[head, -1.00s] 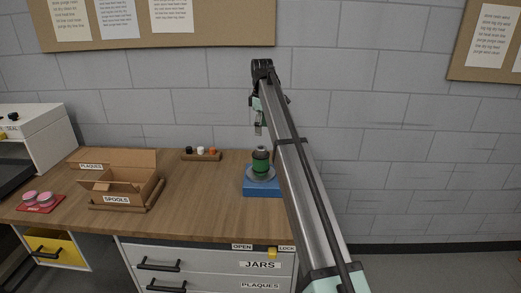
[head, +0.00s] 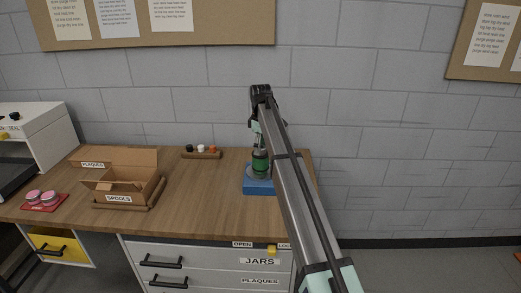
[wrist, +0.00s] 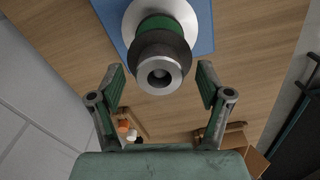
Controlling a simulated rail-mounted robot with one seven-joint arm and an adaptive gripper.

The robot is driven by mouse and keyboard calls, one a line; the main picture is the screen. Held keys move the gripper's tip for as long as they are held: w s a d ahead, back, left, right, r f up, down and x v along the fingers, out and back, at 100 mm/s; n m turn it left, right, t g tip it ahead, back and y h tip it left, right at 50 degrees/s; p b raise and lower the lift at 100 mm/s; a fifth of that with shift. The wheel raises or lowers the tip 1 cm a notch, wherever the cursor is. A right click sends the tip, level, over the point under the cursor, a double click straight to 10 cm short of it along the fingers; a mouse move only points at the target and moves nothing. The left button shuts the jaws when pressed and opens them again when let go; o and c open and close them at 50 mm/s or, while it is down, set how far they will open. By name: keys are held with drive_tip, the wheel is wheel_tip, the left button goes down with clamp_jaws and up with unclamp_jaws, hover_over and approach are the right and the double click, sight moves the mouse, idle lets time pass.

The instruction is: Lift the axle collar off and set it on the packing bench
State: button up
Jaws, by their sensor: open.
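The axle assembly stands upright on a blue base (head: 258,187) toward the right end of the wooden bench (head: 205,205). In the wrist view a metal axle end (wrist: 160,75) sits in a dark ring-shaped part, which I take for the collar (wrist: 171,45). Below it are a green section (wrist: 163,22) and a pale round flange (wrist: 200,20). My gripper (wrist: 160,88) is open, with one finger on each side of the axle top, apart from it. In the head view my arm partly hides the gripper and assembly.
A cardboard box labelled SPOOLS (head: 120,198) stands at left-centre. A small rack with several coloured pieces (head: 201,154) is at the back. Pink-topped items rest on a red mat (head: 44,203) at left. The bench middle is clear.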

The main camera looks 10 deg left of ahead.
drive_tip(key=c, duration=1.3)
drive_tip(key=shift+o, duration=0.2)
